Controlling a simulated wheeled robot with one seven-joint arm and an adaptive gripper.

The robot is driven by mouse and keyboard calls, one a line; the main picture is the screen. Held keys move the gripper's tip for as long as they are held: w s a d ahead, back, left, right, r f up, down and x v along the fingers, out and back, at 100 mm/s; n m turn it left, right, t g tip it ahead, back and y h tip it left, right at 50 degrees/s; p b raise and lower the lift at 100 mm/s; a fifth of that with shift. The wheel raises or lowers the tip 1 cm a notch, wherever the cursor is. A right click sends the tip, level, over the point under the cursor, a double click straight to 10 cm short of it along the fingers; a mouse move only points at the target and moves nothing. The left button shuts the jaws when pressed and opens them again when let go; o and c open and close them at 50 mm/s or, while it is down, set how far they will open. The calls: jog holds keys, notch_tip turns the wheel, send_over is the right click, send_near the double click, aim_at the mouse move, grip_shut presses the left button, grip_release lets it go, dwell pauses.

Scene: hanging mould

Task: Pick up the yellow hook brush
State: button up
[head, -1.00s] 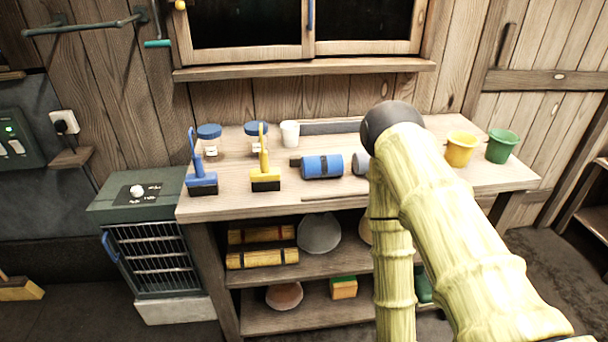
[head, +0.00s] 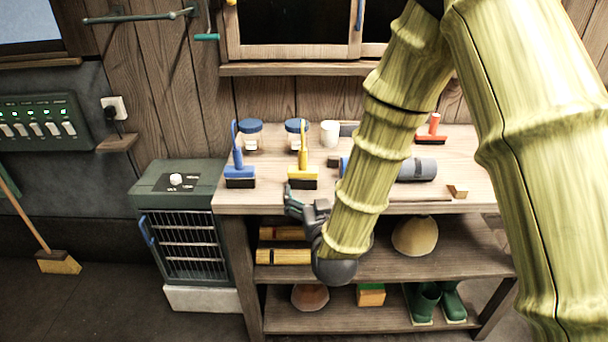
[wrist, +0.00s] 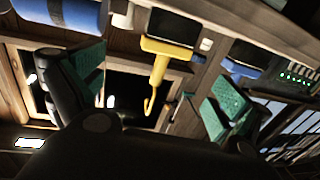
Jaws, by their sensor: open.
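The yellow hook brush (head: 303,177) stands on the wooden workbench near its front edge, its yellow handle upright and its dark bristles down. In the wrist view the yellow brush (wrist: 167,58) appears upside down, its hooked handle end between my two green-padded fingers. My gripper (head: 292,200) is open and empty, just in front of the bench edge, a little below and left of the brush. My gripper also shows in the wrist view (wrist: 150,98), with its fingers wide apart and not touching the brush.
A blue hook brush (head: 240,174) stands left of the yellow one. Blue-lidded jars (head: 250,137) and a white cup (head: 329,134) stand behind. A grey roller (head: 418,169) and a red brush (head: 433,130) are to the right. A green heater (head: 178,235) stands left of the bench.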

aim_at(303, 165)
jog(key=w, duration=0.3)
jog(key=w+a+r+p, duration=0.1)
jog(key=shift+w, duration=0.35)
jog(key=shift+w+a+r+p, duration=0.1)
jog(key=shift+w+a+p, duration=0.2)
jog(key=shift+w, duration=0.6)
jog(key=shift+w+a+r+p, duration=0.15)
jog(key=shift+w+a+p, duration=0.1)
jog(key=shift+w, duration=0.6)
jog(key=shift+w+a+r+p, duration=0.1)
jog(key=shift+w+a+p, duration=0.15)
jog(key=shift+w, duration=1)
jog(key=c, duration=1)
